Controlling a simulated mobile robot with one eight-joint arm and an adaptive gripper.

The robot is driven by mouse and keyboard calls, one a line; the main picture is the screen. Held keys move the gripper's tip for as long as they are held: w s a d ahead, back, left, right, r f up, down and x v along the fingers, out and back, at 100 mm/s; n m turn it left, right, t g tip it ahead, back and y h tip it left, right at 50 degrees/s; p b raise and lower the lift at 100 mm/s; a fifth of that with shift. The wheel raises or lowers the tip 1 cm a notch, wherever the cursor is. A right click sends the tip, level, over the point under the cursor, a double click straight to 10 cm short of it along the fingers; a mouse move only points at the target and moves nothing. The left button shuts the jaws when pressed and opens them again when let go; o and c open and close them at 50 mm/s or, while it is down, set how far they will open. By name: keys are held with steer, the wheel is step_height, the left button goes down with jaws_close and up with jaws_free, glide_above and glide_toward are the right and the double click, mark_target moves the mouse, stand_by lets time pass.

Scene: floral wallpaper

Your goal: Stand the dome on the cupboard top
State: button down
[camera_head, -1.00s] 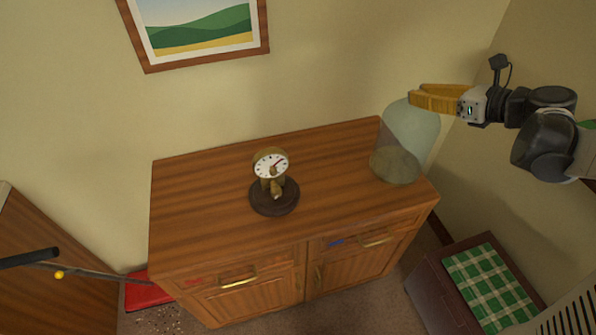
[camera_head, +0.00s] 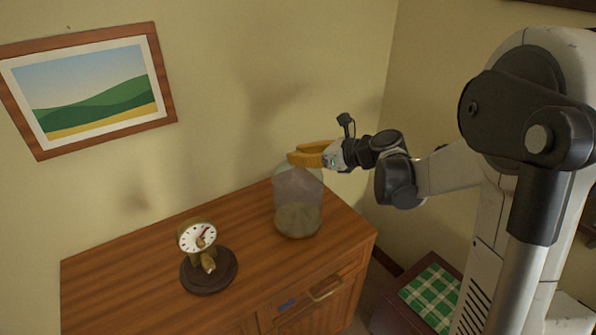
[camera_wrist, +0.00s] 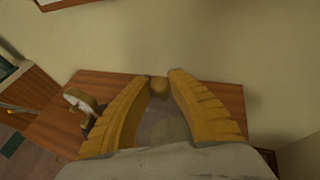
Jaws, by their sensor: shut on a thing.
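The dome (camera_head: 298,208) is clear, greenish glass with a rounded top. It is upright over the right rear part of the brown wooden cupboard top (camera_head: 130,268). I cannot tell whether its rim touches the wood. My gripper (camera_head: 297,159), with yellow fingers, is shut on the dome at its top. In the wrist view the fingertips (camera_wrist: 164,82) close around a small brownish knob (camera_wrist: 158,86), and the glass below looks hazy.
A brass clock (camera_head: 197,240) on a dark round base (camera_head: 210,276) stands left of the dome, apart from it. The wall is close behind, with a framed picture (camera_head: 90,92). A green-checked cloth (camera_head: 432,297) lies on a low brown piece at the right.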

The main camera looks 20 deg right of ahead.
mark_target(298, 167)
step_height(298, 167, down, 4)
steer(key=shift+f+b, duration=0.1)
steer(key=shift+b, duration=0.9)
steer(key=shift+r, duration=0.2)
steer(key=shift+f, duration=0.1)
steer(key=c, duration=1.3)
jaws_free()
steer(key=shift+f, duration=0.1)
steer(key=shift+c, duration=0.2)
